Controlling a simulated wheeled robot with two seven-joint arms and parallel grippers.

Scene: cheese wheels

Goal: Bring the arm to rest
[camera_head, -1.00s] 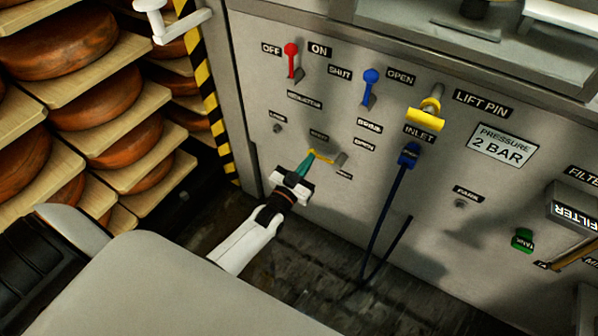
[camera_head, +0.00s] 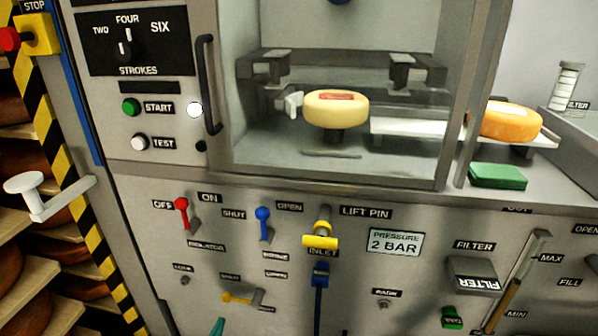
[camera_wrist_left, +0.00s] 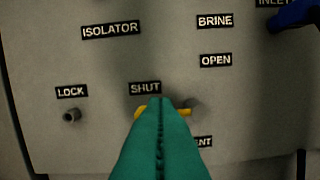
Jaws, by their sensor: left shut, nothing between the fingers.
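My left gripper (camera_head: 217,327) shows only as a teal fingertip at the bottom edge of the head view, below the yellow lever (camera_head: 237,298) and apart from it in the picture. In the left wrist view its two teal fingers (camera_wrist_left: 160,125) are shut together with nothing between them. They overlap the yellow lever (camera_wrist_left: 148,112) under the SHUT label there, and I cannot tell the gap in depth. The rest of the left arm is out of the head view. My right gripper is in neither view.
The panel carries a red lever (camera_head: 183,212), a blue lever (camera_head: 263,222), a yellow lift pin (camera_head: 320,236) and a blue inlet plug (camera_head: 320,275). Above, a cheese wheel (camera_head: 335,110) sits in the machine's chamber. A white crank handle (camera_head: 45,195) sticks out at the left.

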